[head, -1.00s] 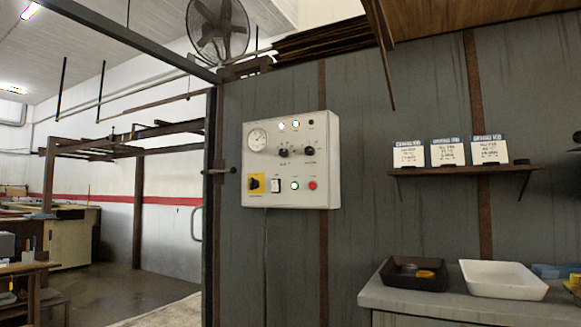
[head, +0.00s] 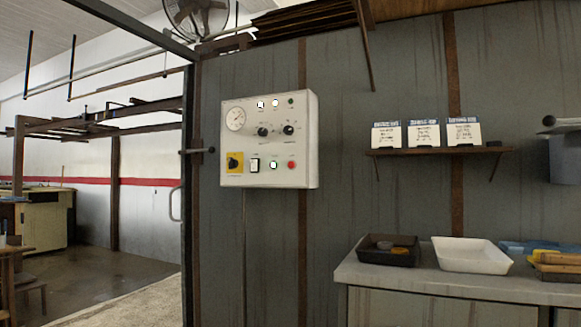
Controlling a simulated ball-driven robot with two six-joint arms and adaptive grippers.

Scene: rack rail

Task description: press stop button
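A white control box (head: 268,139) hangs on the grey wall panel, left of the picture's middle. The red button (head: 291,165), which looks like the stop button, is at the lower right of its face. A white rocker switch (head: 254,165) and a yellow plate with a black rotary switch (head: 234,162) are further left. Two black knobs, a round gauge (head: 235,118) and small lamps are above. Neither of my grippers shows in the head view.
A grey bench (head: 420,277) at the lower right holds a black tray (head: 372,254), a white tray (head: 470,268) and yellow and blue items. A shelf (head: 440,151) above carries three white cards. An open doorway with a metal frame (head: 188,200) is on the left.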

